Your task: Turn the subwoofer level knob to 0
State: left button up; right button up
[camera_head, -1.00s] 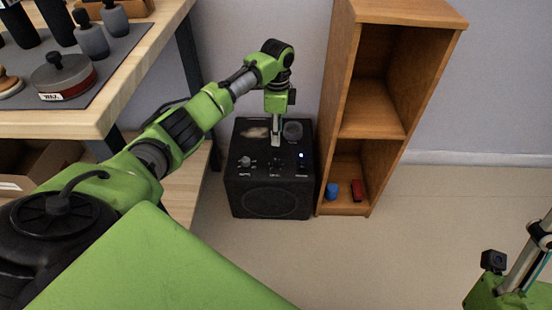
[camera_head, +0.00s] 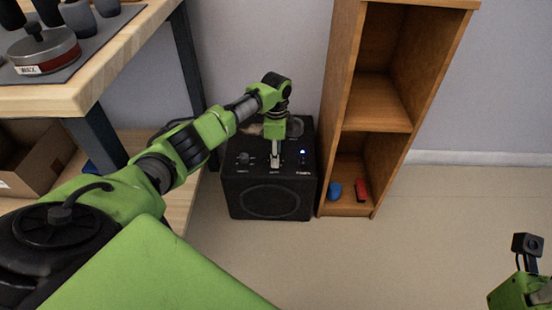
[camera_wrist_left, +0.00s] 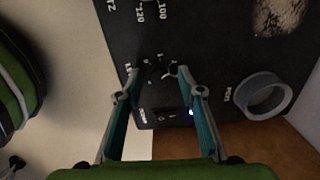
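The subwoofer (camera_head: 270,200) is a black box on the floor with its controls on the top face. My left gripper (camera_head: 275,164) points down over the middle of the control row and hides the level knob in the head view. In the left wrist view, the dark level knob (camera_wrist_left: 154,71) lies between the two fingertips of my left gripper (camera_wrist_left: 157,72). The fingers are apart, one on each side, with no clear contact. The knob's pointer setting is too dark to read. My right gripper is mostly cut off at the lower right; its fingers do not show.
Another knob (camera_head: 243,158) sits left of my gripper; a blue light (camera_wrist_left: 191,112) and a power switch (camera_wrist_left: 168,115) lie to the other side. A wooden shelf (camera_head: 376,105) stands close right, a workbench (camera_head: 110,70) left.

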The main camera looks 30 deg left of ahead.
pick_arm(q)
jog(key=shift+f, duration=0.25)
grip_shut()
